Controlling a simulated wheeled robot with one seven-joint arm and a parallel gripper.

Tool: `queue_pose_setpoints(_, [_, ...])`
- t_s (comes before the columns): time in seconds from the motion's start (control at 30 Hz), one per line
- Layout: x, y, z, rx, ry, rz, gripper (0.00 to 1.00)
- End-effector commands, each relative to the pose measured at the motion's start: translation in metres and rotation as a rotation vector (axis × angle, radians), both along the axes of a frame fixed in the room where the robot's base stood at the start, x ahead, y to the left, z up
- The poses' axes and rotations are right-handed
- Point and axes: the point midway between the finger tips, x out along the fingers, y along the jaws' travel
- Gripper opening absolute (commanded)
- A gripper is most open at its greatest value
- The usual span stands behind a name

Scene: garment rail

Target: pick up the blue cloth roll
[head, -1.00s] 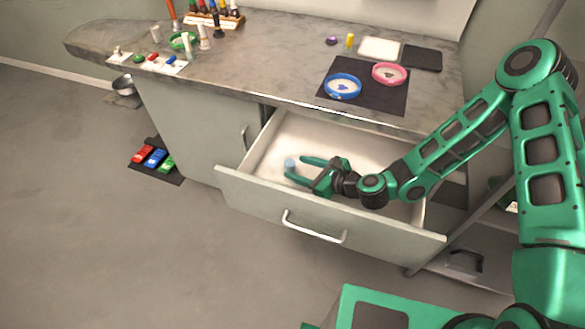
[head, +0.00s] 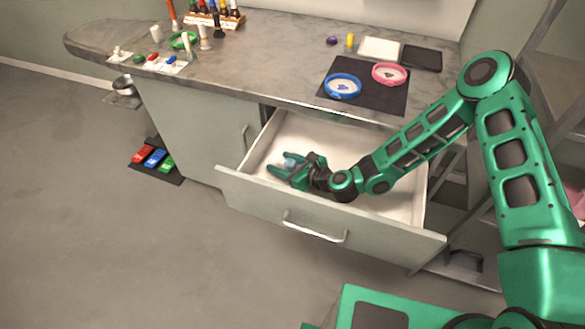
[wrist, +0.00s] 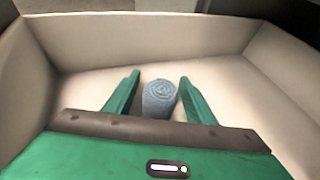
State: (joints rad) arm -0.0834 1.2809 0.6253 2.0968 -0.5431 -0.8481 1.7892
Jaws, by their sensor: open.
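The blue cloth roll (wrist: 159,98) lies in the open drawer, its spiral end showing in the wrist view. It is small and partly hidden in the head view (head: 290,163). My gripper (head: 282,168) is inside the drawer, with its fingers around the roll. In the wrist view my gripper (wrist: 160,90) is open, one finger on each side of the roll. A gap shows between the roll and the left finger; the right finger is close to it, and I cannot tell whether they touch.
The counter (head: 260,65) above holds a blue bowl (head: 342,86) and a pink bowl (head: 389,74) on a dark mat (head: 375,100). Coloured blocks (head: 155,158) lie on the floor mat at left.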

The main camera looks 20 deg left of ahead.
Motion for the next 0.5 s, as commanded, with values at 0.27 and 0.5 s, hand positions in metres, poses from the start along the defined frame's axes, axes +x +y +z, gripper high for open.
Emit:
queue_pose_setpoints(0.27, [-0.0002,-0.0001,0.0001,0.0,0.0,0.0,0.24])
queue_pose_setpoints(0.5, [-0.0002,-0.0002,0.0002,0.0,0.0,0.0,0.07])
